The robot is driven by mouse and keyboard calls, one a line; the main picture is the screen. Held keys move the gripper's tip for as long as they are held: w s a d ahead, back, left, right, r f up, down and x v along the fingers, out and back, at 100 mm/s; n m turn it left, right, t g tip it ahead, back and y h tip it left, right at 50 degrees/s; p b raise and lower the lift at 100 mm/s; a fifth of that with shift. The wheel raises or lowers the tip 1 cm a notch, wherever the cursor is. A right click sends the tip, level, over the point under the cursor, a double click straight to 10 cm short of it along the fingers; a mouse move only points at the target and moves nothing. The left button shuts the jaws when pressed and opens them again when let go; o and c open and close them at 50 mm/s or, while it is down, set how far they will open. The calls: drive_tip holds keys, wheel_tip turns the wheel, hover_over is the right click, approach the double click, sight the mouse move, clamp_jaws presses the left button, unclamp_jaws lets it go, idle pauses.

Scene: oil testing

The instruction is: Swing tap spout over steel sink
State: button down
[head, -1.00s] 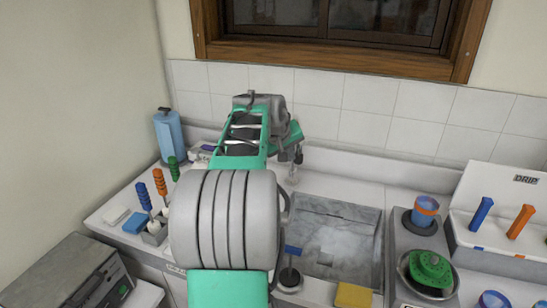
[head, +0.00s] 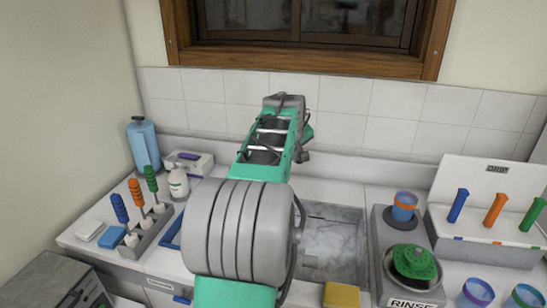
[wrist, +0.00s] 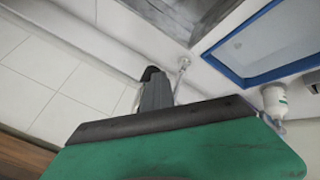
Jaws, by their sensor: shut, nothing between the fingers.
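The steel sink (head: 335,240) is set in the counter, partly hidden by my arm in the head view. Its grey basin also shows at the top of the wrist view (wrist: 170,15). A slim chrome tap (wrist: 183,66) stands on the counter between the steel sink and the blue-edged basin in the wrist view. In the head view my arm hides the tap. My gripper (wrist: 150,74) is shut and empty, its dark tip just left of the tap in the wrist view. I cannot tell whether it touches the tap or which way the spout points.
A blue-edged basin (wrist: 225,50) and a white bottle (head: 178,182) are left of the steel sink. The tiled wall (head: 345,110) is close behind my gripper. A yellow sponge (head: 341,296) lies at the sink's front. The rinse unit (head: 383,215) stands to the right.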

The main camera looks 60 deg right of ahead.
drive_tip(key=shift+s+d+r, duration=0.1)
drive_tip(key=shift+s+d, duration=0.05)
drive_tip(key=shift+s, duration=0.05)
